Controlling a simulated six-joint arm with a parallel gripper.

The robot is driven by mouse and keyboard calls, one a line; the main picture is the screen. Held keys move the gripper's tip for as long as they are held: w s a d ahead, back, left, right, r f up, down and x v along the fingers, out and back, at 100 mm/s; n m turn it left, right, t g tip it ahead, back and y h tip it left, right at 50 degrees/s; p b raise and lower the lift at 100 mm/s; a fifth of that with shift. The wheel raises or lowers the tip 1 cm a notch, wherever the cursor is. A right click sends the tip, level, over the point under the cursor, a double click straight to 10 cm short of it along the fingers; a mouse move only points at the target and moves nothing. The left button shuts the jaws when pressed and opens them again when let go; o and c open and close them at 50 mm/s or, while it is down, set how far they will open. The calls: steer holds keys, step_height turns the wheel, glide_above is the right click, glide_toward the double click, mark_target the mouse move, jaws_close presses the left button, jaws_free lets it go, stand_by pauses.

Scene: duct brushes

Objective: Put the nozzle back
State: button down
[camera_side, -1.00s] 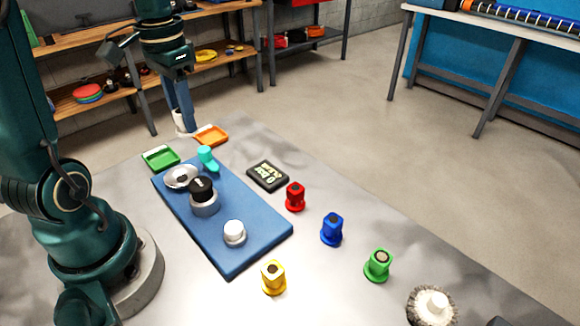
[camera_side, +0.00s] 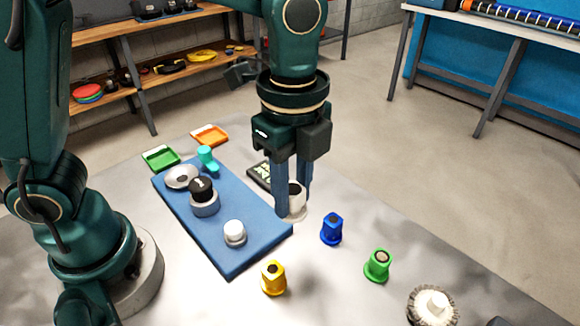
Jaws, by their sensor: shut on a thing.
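My gripper (camera_side: 294,206) points down over the grey table, with its two blue fingers shut on a whitish nozzle (camera_side: 297,208). The nozzle looks upright, with a dark top and a wider rim below. It is close to the right edge of the blue board (camera_side: 232,268). I cannot tell whether it touches the table or anything under it. A yellow stub (camera_side: 273,278), a blue stub (camera_side: 331,229) and a green stub (camera_side: 377,265) stand upright on the table. The red stub is not visible; the gripper and nozzle cover its spot.
The blue board bears a white cap (camera_side: 235,232), a black knob on a grey base (camera_side: 202,191), a silver disc (camera_side: 181,177) and a teal piece (camera_side: 207,158). A round brush (camera_side: 433,307) stands front right.

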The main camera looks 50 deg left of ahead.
steer(key=s+d+f, duration=0.1)
steer(key=d+f, duration=0.1)
steer(key=d, duration=0.1)
steer(key=s+d+f, duration=0.2)
steer(key=d, duration=0.2)
steer(key=s+d+f, duration=0.2)
steer(key=d+f, duration=0.1)
steer(key=d, duration=0.1)
steer(key=shift+s, duration=0.15)
steer(key=shift+f, duration=2.05)
steer(key=shift+f, duration=0.15)
steer(key=c, duration=0.6)
jaws_free()
